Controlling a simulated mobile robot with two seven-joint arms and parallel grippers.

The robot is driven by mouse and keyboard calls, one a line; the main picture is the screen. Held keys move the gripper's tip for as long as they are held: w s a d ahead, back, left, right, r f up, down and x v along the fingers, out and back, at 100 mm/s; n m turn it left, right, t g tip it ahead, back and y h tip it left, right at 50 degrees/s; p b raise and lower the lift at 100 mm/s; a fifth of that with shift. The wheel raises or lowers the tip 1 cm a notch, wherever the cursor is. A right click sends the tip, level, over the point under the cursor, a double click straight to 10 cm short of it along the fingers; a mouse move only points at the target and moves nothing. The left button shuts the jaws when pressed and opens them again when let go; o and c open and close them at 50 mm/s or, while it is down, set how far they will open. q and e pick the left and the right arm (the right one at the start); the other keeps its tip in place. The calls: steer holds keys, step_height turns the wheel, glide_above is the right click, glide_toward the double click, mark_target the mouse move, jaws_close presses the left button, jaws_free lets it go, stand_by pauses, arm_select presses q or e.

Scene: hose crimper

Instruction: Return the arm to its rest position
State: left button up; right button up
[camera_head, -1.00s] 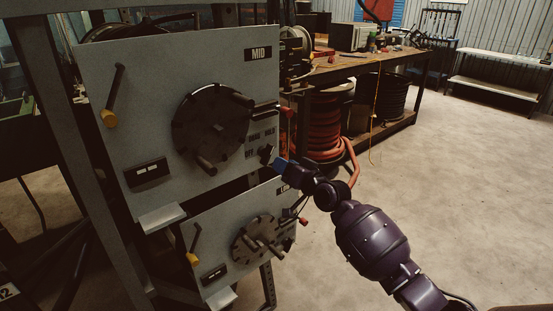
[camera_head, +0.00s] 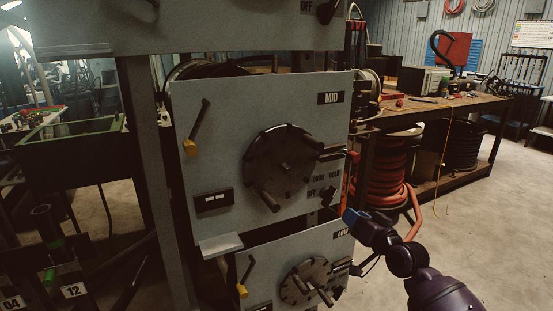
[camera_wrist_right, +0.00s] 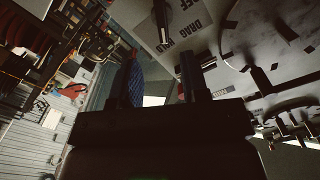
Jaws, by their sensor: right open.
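My right arm comes in from the lower right in the head view. Its gripper (camera_head: 347,214), with a blue finger, is beside the right edge of the grey MID panel (camera_head: 225,125), just right of and below the panel's small dark knob (camera_head: 327,198). In the right wrist view the two fingers of the gripper (camera_wrist_right: 160,75) stand apart with nothing between them, one blue and textured, one dark. The panel's lettering lies beyond them. I cannot tell the exact gap between the fingers and the knob. My left gripper is not in view.
The MID panel carries a large dark reel disc (camera_head: 281,165) and a yellow-handled lever (camera_head: 191,146). A second panel with a similar disc (camera_head: 305,282) sits below. A red hose coil (camera_head: 381,175) stands under the wooden workbench (camera_head: 440,112). Open floor (camera_head: 490,225) lies at the right.

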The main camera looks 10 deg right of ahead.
steer(key=s+f+n+g+h, duration=0.1)
steer(key=s+f+g+h, duration=0.1)
steer(key=s+f, duration=0.6)
steer(key=s+f+n+g+h, duration=0.1)
steer(key=s+f, duration=0.7)
steer(key=s, duration=0.9)
steer(key=s+f+g+h, duration=0.2)
steer(key=s+f+h, duration=0.1)
steer(key=s+f, duration=0.6)
steer(key=s, duration=0.4)
steer(key=shift+s+n+g, duration=0.3)
steer(key=shift+n+g, duration=0.1)
steer(key=shift+d, duration=0.1)
